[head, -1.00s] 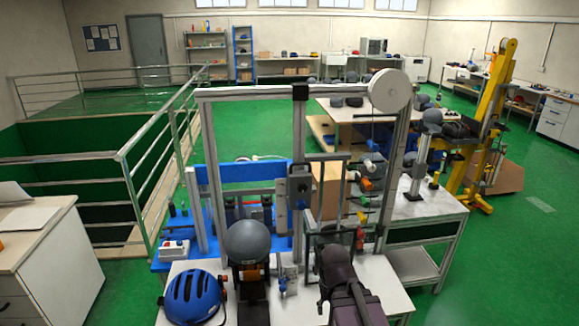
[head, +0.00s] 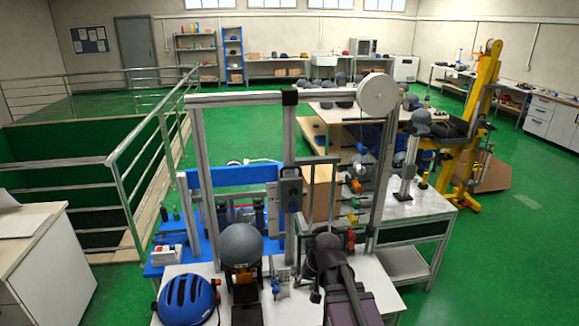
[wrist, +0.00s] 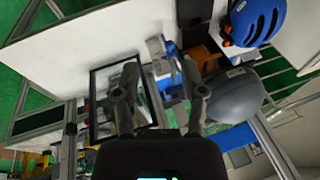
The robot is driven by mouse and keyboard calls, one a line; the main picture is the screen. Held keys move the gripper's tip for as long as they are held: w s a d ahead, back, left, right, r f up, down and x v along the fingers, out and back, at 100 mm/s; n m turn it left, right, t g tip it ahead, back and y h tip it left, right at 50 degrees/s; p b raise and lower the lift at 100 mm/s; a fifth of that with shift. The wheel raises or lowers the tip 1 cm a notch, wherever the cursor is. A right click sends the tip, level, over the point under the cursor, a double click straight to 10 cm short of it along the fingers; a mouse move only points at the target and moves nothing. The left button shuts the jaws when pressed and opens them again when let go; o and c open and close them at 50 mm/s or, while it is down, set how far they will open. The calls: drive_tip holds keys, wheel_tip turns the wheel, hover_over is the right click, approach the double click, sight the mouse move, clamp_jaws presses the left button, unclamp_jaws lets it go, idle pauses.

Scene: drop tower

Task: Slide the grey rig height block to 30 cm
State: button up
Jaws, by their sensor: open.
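The rig is an aluminium frame (head: 198,235) with a white wheel at its top right, in the head view. A dark grey block (head: 290,190), probably the height block, sits on its middle upright, well below the top beam. My gripper (wrist: 163,88) is open in the wrist view, with its two dark fingers apart and nothing clearly held between them. In the head view my dark arm reaches in from the bottom, right of and lower than the block. The fingertips are hard to make out there. I cannot read any height scale.
A grey helmet (head: 240,244) sits on a stand left of my arm, and a blue helmet (head: 187,298) lies on the white table. Both helmets also show at the wrist view's right. Metal railings (head: 138,185) stand at left. Green floor is clear at right.

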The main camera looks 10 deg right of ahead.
drive_tip(key=w+r+m+t+y+p, duration=0.3)
drive_tip(key=w+r+m+t+y, duration=0.15)
drive_tip(key=w+r, duration=0.75)
drive_tip(key=m+t+h+p, duration=0.1)
drive_tip(key=m+t+p, duration=0.3)
drive_tip(key=m+t, duration=0.4)
approach(291, 168)
drive_tip(key=v, duration=0.4)
drive_tip(key=shift+w+r, duration=0.15)
drive_tip(key=shift+r, duration=0.05)
drive_tip(key=shift+w+b, duration=0.15)
drive_tip(key=shift+b, duration=0.15)
drive_tip(key=b+x, duration=0.1)
drive_tip(key=x, duration=0.5)
drive_tip(key=b+x, duration=0.1)
drive_tip(key=x, duration=0.6)
drive_tip(key=shift+w+a+f, duration=0.2)
drive_tip(key=shift+f, duration=0.1)
clamp_jaws()
